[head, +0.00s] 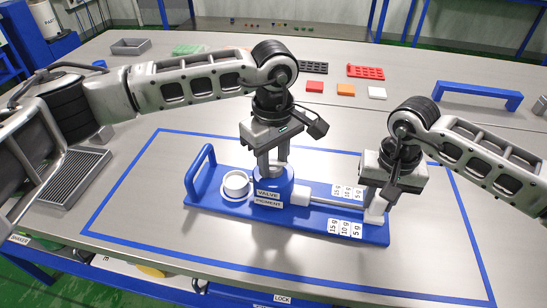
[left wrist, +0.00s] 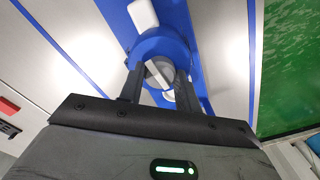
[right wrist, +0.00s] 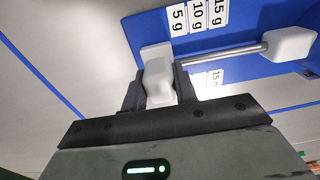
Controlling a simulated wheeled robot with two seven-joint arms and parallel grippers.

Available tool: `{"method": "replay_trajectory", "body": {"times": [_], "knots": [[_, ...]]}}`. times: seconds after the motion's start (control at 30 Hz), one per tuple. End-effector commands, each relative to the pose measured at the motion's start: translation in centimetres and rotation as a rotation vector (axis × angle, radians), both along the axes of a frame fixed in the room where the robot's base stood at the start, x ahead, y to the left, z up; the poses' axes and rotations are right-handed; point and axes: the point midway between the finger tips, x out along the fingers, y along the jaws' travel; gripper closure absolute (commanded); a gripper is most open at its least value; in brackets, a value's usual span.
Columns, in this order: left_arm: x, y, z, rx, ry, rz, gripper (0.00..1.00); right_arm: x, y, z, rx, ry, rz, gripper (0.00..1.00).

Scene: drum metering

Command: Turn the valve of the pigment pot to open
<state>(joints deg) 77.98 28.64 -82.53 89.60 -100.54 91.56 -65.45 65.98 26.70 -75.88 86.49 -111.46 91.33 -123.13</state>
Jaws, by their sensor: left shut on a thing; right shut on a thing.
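The blue pigment pot (head: 272,199) stands on a blue base (head: 325,226) and bears labels reading VALVE and PIGMENT. My left gripper (head: 273,170) comes down from above and is shut on the grey valve knob on top of the pot; the valve (left wrist: 158,75) shows between the fingers in the left wrist view. My right gripper (head: 376,193) is shut on the white slider handle (head: 375,213), also seen in the right wrist view (right wrist: 158,80). A metal rod (head: 335,207) runs from the white block by the pot towards this handle. Whether the valve is open cannot be told.
A white cup (head: 236,185) sits on the base left of the pot, beside a blue loop handle (head: 201,170). Labels of 5, 10 and 15 g (head: 345,229) line the rod. Coloured blocks, racks and a blue bar (head: 478,95) stand further back. A grey ribbed tray (head: 68,180) is at left.

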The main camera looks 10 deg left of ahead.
Motion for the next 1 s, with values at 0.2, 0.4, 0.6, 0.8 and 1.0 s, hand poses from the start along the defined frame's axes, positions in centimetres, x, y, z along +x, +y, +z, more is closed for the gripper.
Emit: {"method": "replay_trajectory", "body": {"times": [0.2, 0.4, 0.6, 0.8, 1.0], "knots": [[0.01, -0.04, 0.08, 0.0, -0.001, 0.191, 0.9, 0.08, 0.03, 0.14, 0.002, -0.003, -0.001, 1.0], [0.0, -0.05, 0.1, -0.001, 0.0, 0.381, 0.9, 0.07, 0.03, 0.14, 0.002, -0.003, -0.001, 1.0], [0.01, -0.04, 0.11, -0.001, 0.0, 0.571, 0.9, 0.07, 0.03, 0.13, 0.001, -0.003, -0.001, 1.0], [0.04, -0.05, 0.13, 0.0, -0.002, 0.761, 0.9, 0.07, 0.03, 0.13, 0.001, -0.003, -0.001, 1.0], [0.06, -0.05, 0.16, -0.002, -0.002, 0.95, 0.9, 0.06, 0.03, 0.13, 0.001, -0.002, 0.0, 1.0]]}}
